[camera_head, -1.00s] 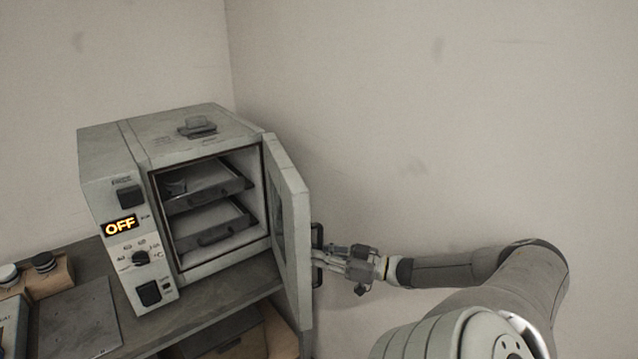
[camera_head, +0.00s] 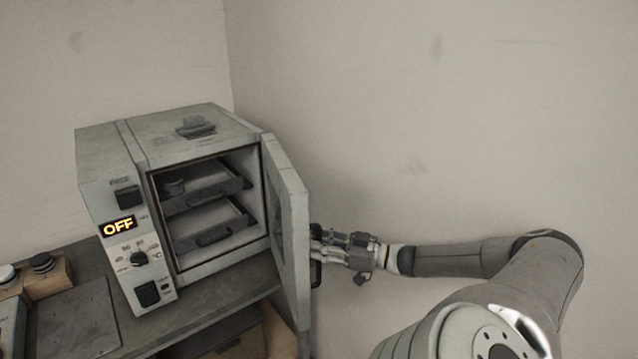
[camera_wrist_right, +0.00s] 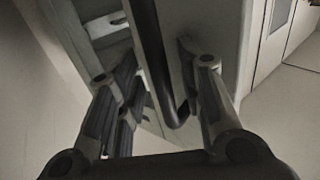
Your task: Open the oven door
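The oven (camera_head: 205,140) is a pale grey box with a lit OFF display. Its door (camera_head: 288,235) stands wide open, swung out to the right on the oven's right side. Two dark trays show inside. The dark door handle (camera_head: 317,257) is on the door's outer face; it also shows in the right wrist view (camera_wrist_right: 152,50). My right gripper (camera_head: 325,243) is at the handle. In the right wrist view its fingers (camera_wrist_right: 160,85) are spread on either side of the handle, with a visible gap. My left gripper is not in view.
The oven stands on a grey bench (camera_head: 215,307). A wooden block with small capped items (camera_head: 42,275) and a flat plate (camera_head: 75,317) lie at the left. Bare walls (camera_head: 430,120) meet behind the oven. Space under the bench is partly visible.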

